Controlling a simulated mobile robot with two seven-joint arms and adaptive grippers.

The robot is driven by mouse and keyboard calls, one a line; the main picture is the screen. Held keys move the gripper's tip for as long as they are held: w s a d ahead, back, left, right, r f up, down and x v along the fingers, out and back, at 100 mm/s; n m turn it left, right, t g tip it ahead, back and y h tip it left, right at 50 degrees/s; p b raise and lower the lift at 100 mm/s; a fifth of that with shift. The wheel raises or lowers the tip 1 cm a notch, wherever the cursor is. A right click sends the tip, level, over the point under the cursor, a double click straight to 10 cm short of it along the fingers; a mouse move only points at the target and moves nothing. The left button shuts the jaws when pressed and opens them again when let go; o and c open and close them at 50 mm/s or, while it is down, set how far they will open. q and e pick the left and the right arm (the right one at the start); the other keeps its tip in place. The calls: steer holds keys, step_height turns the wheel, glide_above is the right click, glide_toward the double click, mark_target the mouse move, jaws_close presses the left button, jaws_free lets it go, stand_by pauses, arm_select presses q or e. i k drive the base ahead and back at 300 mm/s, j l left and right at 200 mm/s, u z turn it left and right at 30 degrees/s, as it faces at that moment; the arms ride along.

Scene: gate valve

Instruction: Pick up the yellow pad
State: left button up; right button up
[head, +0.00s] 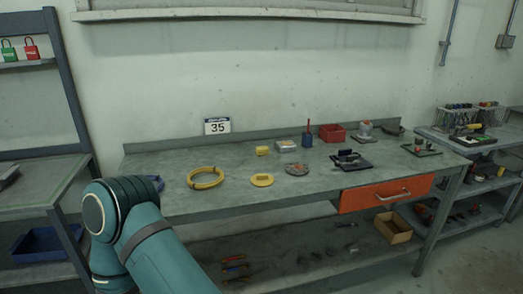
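Two small yellow things lie on the grey workbench (215,207). A flat round yellow pad (262,180) lies near the front edge, right of a yellow ring (206,178). A small yellow block (262,150) lies farther back; it is too small to tell what it is. Nothing covers either one. A teal arm of mine rises at the lower left, in front of the bench's left end. Neither of my grippers is in view.
Right of the round pad are a grey-red round part (296,169), a dark device on a plate (350,160), and a red bin (332,133). An orange drawer (386,194) hangs below the right side. Bare bench top lies around the pad.

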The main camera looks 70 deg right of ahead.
mark_target(263, 150)
steer(key=k+l+u, duration=0.25)
steer(key=k+l, duration=1.1)
